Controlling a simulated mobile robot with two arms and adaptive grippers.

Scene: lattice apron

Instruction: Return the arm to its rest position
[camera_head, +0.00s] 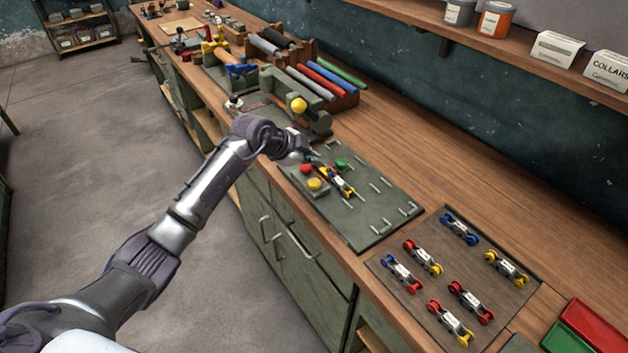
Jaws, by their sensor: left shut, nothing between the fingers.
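My left arm (205,190) reaches in from the lower left, out over the workbench. My left gripper (314,160) is shut and empty, small and dark above the far left part of a grey-green board (385,213) with upright pegs. A yellow, black and white part (337,183) lies on the board just beyond the fingertips. I cannot tell whether the fingers touch it. Red (306,168), yellow (314,184) and green (341,163) round knobs are close to the gripper. My right gripper is not in view.
A brown tray (392,279) holds several coloured linked parts at the lower right. A green machine with a yellow knob (299,105) stands behind my gripper, near a rack of coloured rolls (325,79). A shelf (560,72) overhangs the upper right. The floor (110,150) left is open.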

